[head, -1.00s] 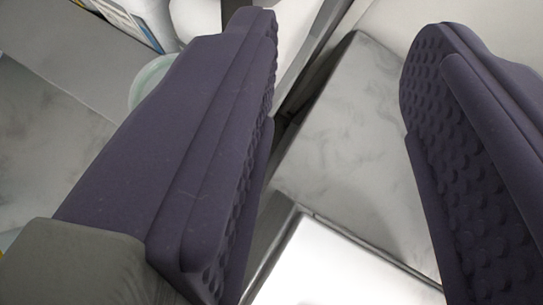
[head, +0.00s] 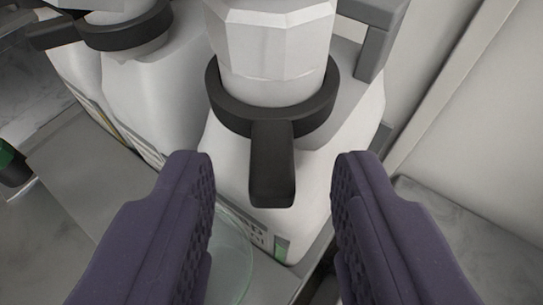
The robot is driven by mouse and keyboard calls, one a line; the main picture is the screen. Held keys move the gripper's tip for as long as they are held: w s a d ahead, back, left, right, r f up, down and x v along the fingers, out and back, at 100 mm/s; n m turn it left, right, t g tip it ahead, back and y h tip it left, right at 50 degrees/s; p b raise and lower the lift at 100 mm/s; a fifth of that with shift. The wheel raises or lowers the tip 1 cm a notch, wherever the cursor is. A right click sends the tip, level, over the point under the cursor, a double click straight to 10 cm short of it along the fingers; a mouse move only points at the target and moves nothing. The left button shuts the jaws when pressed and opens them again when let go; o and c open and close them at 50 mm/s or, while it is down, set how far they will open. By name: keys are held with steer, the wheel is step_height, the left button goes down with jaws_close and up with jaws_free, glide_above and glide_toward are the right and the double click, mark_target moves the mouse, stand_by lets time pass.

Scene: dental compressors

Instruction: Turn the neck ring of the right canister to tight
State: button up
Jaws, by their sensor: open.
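The right canister (head: 352,125) is white with a faceted white top (head: 272,40) and stands upright ahead. A black neck ring (head: 228,107) goes around its neck, and the ring's black handle (head: 272,175) points toward me. My gripper (head: 272,170) is open, with its two purple padded fingers to the left and right of the handle. No contact between the fingers and the handle shows. The lower front of the canister, with part of a printed label (head: 256,236), is partly hidden behind the left finger.
More white canisters (head: 150,90) stand to the left, with a black ring and handle (head: 125,32) on the nearer one. A clear round dish (head: 236,262) sits below, near the left finger. A pale wall (head: 475,110) rises on the right.

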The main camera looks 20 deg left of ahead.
jaws_close()
